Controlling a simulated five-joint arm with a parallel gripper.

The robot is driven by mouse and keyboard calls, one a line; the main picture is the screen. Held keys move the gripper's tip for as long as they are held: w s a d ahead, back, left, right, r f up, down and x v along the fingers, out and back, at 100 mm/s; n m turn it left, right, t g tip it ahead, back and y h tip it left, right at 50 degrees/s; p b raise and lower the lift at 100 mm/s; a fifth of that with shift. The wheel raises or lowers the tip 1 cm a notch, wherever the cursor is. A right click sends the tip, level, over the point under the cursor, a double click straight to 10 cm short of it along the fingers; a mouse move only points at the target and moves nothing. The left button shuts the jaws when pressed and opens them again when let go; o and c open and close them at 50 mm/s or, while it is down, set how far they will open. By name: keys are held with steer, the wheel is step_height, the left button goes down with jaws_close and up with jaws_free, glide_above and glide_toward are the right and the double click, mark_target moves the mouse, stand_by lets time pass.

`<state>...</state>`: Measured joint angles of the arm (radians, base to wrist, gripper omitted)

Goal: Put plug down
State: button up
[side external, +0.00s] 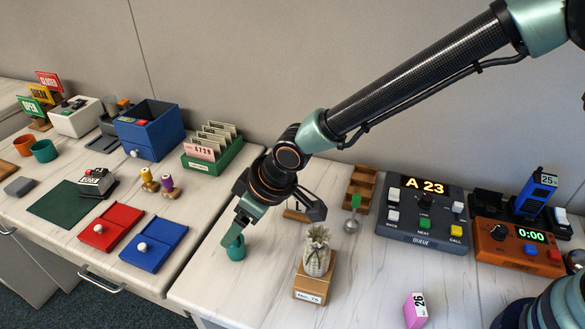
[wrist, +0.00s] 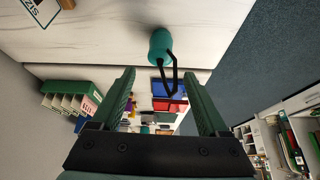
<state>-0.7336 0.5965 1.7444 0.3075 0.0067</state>
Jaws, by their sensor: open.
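I take the teal cylinder with a thin black bail (side external: 236,249) to be the plug. It is on the pale worktop near the gap between the two tables, just below one green finger in the side view. In the wrist view the plug (wrist: 160,46) shows beyond the fingertips, with its angled black bail toward the right finger. My gripper (side external: 276,226) is open, its fingers spread wide. In the wrist view nothing is between the fingertips (wrist: 158,75). The side view does not show clearly whether the finger touches the plug.
A grey pineapple-shaped figure on a wooden block (side external: 316,262) stands right of my gripper. A small wooden rack (side external: 361,188), a green-topped stamp (side external: 353,222) and the queue console (side external: 424,212) are farther right. A pink block (side external: 415,311) is in front. Red (side external: 111,228) and blue trays (side external: 154,247) lie left.

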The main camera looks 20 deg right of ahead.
steer(key=s+d+r+m+h, duration=0.1)
steer(key=d+r+m, duration=0.1)
steer(key=d+r, duration=1.05)
steer(key=s+d+r+m+h, duration=0.1)
steer(key=s+d+m, duration=0.1)
steer(key=d, duration=0.6)
steer(key=s+d+r+m+t+h, duration=0.1)
steer(key=s+d+m, duration=0.1)
steer(key=s+d, duration=0.3)
steer(key=s+d+r+m, duration=0.2)
steer(key=s+d, duration=0.1)
steer(key=d, duration=0.7)
steer(key=shift+s+d+h, duration=0.35)
steer(key=shift+d+h, duration=0.05)
